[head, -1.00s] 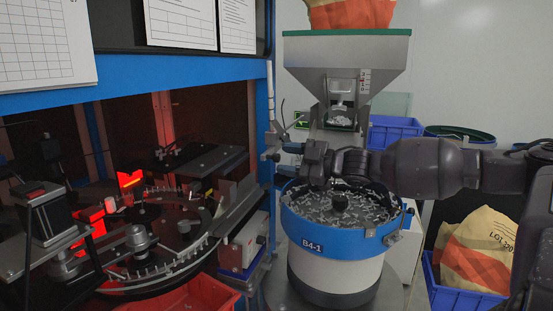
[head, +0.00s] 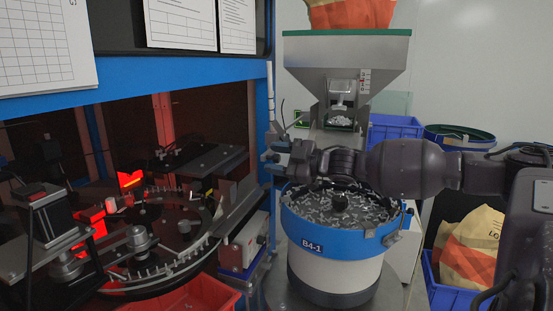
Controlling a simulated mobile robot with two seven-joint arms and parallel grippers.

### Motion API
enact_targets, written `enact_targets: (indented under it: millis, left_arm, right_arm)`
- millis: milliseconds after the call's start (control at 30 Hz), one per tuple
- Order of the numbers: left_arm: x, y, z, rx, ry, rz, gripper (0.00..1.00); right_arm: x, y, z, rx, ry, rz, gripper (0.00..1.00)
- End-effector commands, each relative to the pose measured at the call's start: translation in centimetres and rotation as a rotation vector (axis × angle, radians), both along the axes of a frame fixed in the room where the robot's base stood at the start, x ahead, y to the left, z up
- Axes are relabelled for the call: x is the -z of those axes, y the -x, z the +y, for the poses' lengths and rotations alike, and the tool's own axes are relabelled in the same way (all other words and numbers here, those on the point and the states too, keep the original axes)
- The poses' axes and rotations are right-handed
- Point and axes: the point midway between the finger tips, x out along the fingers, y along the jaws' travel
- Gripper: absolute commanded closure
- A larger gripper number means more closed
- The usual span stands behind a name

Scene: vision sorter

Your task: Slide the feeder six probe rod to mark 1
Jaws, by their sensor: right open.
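A thin pale upright rod (head: 270,82) stands beside the blue frame post, left of the hopper; I cannot tell for sure that it is the feeder six probe rod. No readable mark 1 shows near it. My right gripper (head: 277,152) is open, just below the rod's lower end and in front of a small dark fitting, above the left rim of the bowl feeder. I cannot tell whether its fingers touch anything. The bowl feeder (head: 340,272) is labelled B4-1 and holds many small metal parts. My left gripper is not in view.
A grey hopper (head: 345,56) with a small red-marked scale (head: 364,82) stands behind the bowl. Blue crates (head: 393,131) and an orange-and-tan sack (head: 470,250) are at right.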

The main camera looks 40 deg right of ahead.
Motion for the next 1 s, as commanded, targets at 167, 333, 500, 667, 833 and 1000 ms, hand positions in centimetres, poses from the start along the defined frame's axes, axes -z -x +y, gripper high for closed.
enact_targets:
  millis: [167, 333, 500, 667, 833, 1000]
  left_arm:
    - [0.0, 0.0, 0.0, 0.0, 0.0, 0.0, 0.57]
    - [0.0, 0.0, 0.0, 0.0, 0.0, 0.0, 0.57]
    - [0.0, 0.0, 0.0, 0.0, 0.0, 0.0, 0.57]
    - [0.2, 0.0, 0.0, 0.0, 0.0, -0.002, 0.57]
    - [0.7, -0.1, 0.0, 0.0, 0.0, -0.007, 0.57]
    - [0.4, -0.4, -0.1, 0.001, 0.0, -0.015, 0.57]
  right_arm:
    - [0.0, 0.0, 0.0, 0.0, 0.0, 0.0, 0.71]
    - [0.0, 0.0, 0.0, 0.0, 0.0, 0.0, 0.97]
    - [0.0, 0.0, 0.0, 0.0, 0.0, 0.0, 1.0]
    - [1.1, 0.0, 0.0, 0.0, -0.003, 0.0, 1.0]
    - [3.9, 0.1, 0.2, -0.001, -0.005, 0.002, 1.0]
    - [4.7, 0.1, 0.3, -0.001, -0.001, 0.002, 1.0]
